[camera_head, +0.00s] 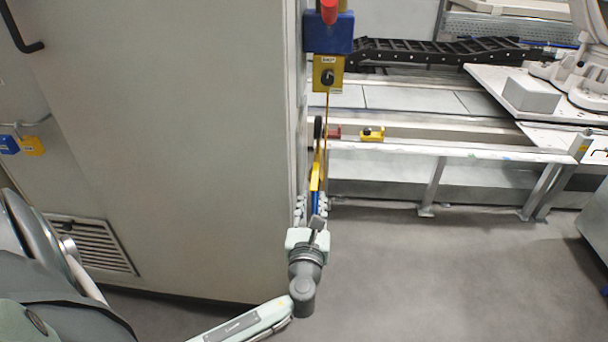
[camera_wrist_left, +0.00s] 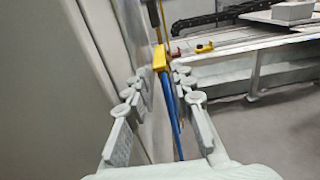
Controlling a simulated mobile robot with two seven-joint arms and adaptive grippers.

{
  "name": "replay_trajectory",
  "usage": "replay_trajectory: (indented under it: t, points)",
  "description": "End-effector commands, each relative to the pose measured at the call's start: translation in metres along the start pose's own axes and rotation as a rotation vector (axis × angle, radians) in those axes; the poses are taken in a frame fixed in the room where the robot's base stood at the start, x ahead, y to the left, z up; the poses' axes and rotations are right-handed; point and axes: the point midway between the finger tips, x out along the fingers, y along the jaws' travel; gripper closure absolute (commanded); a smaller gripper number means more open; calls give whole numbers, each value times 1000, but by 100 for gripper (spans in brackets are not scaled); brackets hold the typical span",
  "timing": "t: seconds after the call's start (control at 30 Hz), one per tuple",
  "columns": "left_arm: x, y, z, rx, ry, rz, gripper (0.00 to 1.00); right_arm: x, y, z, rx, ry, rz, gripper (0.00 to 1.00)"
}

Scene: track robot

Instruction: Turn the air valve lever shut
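A narrow yellow part (camera_head: 315,178), which looks like the valve lever, stands on the side of the grey cabinet. It is seen nearly edge-on, with a blue part (camera_head: 315,200) below it. In the left wrist view the yellow lever (camera_wrist_left: 160,57) lies ahead between the finger lines, with the blue part (camera_wrist_left: 171,105) running down from it. My left gripper (camera_head: 311,207) is just below the lever in the head view. Its fingers (camera_wrist_left: 158,78) are spread with a gap between them, and no grip on the lever shows. The valve body is mostly hidden. My right gripper is not in view.
The large grey cabinet (camera_head: 180,130) fills the left, close beside the gripper. A yellow box with a black knob (camera_head: 328,74) and a blue box (camera_head: 329,35) are above. A metal rail (camera_head: 450,152) runs behind on the right. The floor (camera_head: 430,270) at right is clear.

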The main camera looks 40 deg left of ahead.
Motion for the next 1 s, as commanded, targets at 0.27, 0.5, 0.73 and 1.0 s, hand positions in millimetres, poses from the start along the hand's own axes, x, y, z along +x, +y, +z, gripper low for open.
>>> replay_trajectory:
  t: [0.27,0.5,0.73,1.0]
  points:
    - [25,0,0,1,-3,1,76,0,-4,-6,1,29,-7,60]
    - [62,0,0,1,-1,-1,76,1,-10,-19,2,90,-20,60]
    - [77,0,-1,0,1,0,76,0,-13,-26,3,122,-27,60]
    - [78,0,0,0,1,-1,81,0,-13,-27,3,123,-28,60]
